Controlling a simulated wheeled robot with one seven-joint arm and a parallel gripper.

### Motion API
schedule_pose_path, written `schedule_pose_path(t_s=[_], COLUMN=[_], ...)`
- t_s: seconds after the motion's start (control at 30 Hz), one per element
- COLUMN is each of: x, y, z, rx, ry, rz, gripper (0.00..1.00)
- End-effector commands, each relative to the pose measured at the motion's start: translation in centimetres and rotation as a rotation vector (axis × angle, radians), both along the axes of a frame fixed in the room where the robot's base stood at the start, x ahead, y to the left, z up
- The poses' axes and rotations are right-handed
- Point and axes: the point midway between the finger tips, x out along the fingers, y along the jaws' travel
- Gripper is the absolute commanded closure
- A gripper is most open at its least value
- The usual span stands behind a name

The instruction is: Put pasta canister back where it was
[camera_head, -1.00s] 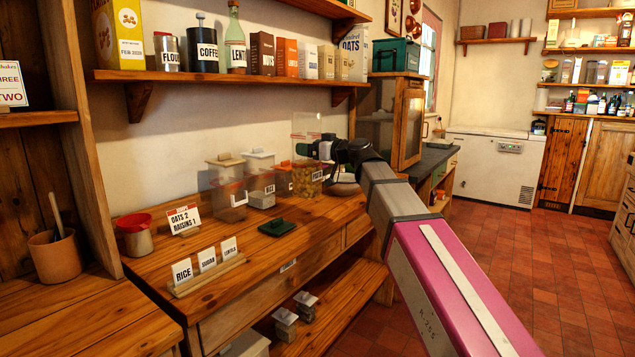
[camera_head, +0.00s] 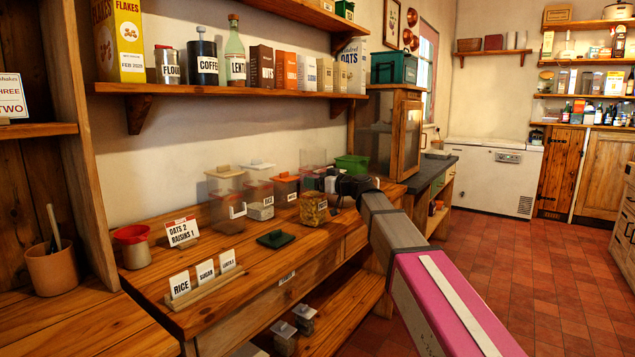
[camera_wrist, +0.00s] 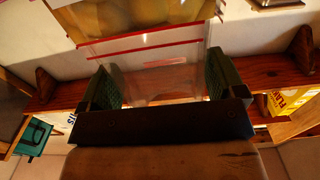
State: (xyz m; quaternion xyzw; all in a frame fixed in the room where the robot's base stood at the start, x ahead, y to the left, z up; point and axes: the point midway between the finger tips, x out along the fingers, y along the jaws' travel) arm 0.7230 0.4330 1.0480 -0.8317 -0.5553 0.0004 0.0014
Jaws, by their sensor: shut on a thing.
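The pasta canister (camera_head: 313,209) is clear, with yellow pasta in its lower part. In the head view it is over the wooden counter, right of the orange-lidded jar (camera_head: 286,190). I cannot tell whether its base touches the counter. My gripper (camera_head: 335,184) is shut on the canister, reaching it from the right. In the wrist view the two green-padded fingers (camera_wrist: 160,85) stand on either side of its clear wall (camera_wrist: 155,78), with red lines and pasta beyond. The gripper hides part of the canister in the head view.
Clear jars (camera_head: 227,195) and a white-lidded jar (camera_head: 260,198) stand at the left. A dark green lid (camera_head: 276,239) lies on the counter in front. A green container (camera_head: 351,166) is behind my gripper. A card rack (camera_head: 205,283) stands at the front edge. A shelf (camera_head: 230,89) runs above.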

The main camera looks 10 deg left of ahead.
Motion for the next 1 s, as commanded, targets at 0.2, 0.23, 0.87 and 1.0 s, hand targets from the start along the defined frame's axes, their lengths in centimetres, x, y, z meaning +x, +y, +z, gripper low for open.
schedule_pose_path(t_s=[0.2, 0.23, 0.87, 1.0], x=[0.0, 0.0, -1.0, -2.1], y=[0.0, 0.0, -2.0, -4.6], z=[-0.1, -0.1, -0.2, -0.2], rx=[0.003, 0.003, 0.001, 0.002], ry=[-0.001, -0.001, 0.0, -0.001], rz=[-0.001, -0.001, -0.003, -0.003], gripper=[0.58, 0.58, 0.0, 0.0])
